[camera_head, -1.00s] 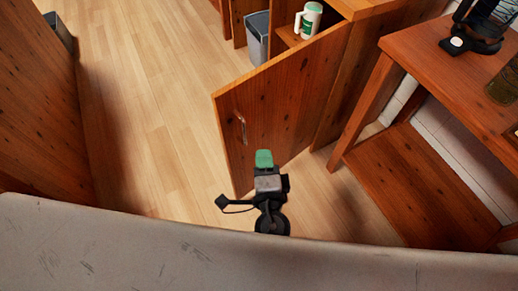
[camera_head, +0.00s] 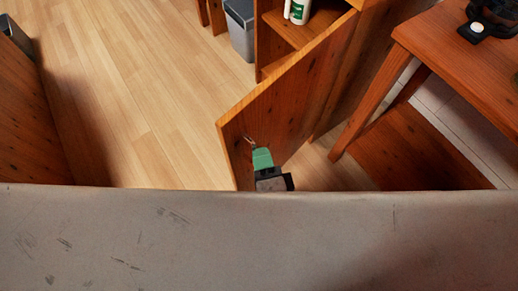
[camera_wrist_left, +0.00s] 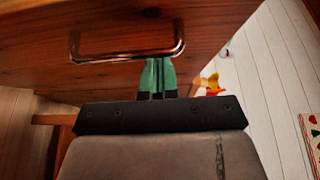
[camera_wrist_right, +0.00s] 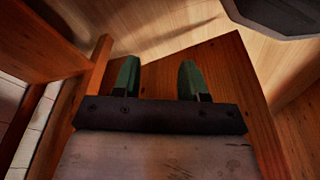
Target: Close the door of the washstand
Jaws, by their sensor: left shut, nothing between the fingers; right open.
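The washstand (camera_head: 272,47) is a wooden cabinet at top centre in the head view. Its wooden door (camera_head: 285,95) stands wide open towards me, with a metal handle (camera_head: 250,142) near its free edge. My left gripper (camera_head: 262,156), with green fingertips, is shut and empty beside the handle. In the left wrist view the handle (camera_wrist_left: 125,52) crosses just beyond the shut fingertips (camera_wrist_left: 157,62); I cannot tell if they touch the door. My right gripper (camera_wrist_right: 158,75) shows only in its wrist view, open and empty above a wooden surface.
A white and green container (camera_head: 298,11) stands on the washstand's shelf. A grey bin (camera_head: 240,28) stands on the floor beside it. A wooden table (camera_head: 450,50) with a lower shelf is at right. A wooden panel (camera_head: 32,110) is at far left. The floor between is clear.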

